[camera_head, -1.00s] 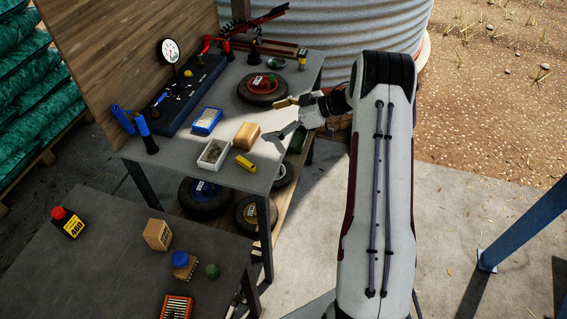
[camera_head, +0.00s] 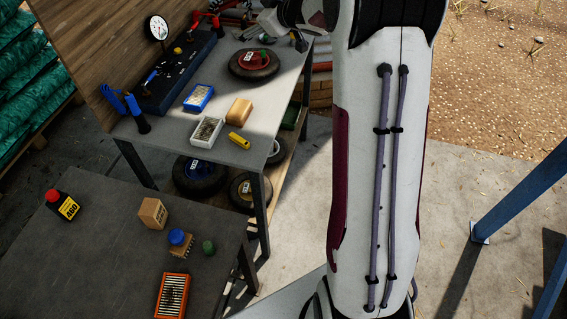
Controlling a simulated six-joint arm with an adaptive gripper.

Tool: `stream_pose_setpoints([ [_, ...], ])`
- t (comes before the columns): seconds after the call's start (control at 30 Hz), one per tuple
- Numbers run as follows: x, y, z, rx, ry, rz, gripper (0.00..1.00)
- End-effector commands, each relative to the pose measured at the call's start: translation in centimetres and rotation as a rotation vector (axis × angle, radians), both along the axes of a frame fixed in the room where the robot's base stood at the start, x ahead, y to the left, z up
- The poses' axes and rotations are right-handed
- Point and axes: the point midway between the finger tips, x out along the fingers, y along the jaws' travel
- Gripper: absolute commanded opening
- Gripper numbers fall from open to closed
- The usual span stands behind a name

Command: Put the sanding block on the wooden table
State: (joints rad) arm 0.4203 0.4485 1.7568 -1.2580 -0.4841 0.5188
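A plain tan block (camera_head: 239,111), which looks like the sanding block, lies on the far grey-topped table (camera_head: 178,152). It sits right of a white tray and behind a yellow item. The nearer dark-topped table (camera_head: 95,265) stands at lower left; I cannot tell which top is the wooden one. My gripper (camera_head: 266,24) is at the top edge, above the back of the far table and well away from the tan block. Its fingers are too small and partly cut off to read, and I see nothing clearly held.
The far table also holds a blue box (camera_head: 199,97), a white tray (camera_head: 206,132), a yellow item (camera_head: 238,140) and a wheel (camera_head: 254,64). A labelled box (camera_head: 153,213), a red bottle (camera_head: 63,204), a blue-topped brush (camera_head: 180,240) and an orange item (camera_head: 172,296) stand on the near table.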

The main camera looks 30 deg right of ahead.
Motion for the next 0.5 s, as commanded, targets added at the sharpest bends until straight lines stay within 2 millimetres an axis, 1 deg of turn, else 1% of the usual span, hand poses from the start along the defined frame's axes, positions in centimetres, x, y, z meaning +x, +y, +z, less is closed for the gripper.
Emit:
stream_pose_setpoints([
  [0.03, -0.5, 0.2, 1.3, -0.006, -0.007, -0.028, 0.91],
  [0.2, -2.7, 0.5, 4.5, -0.022, -0.011, -0.126, 0.91],
  [0.37, -5.4, 0.9, 6.8, -0.022, -0.002, -0.215, 0.91],
  [0.5, -8.2, 1.4, 8.3, -0.014, 0.016, -0.286, 0.91],
])
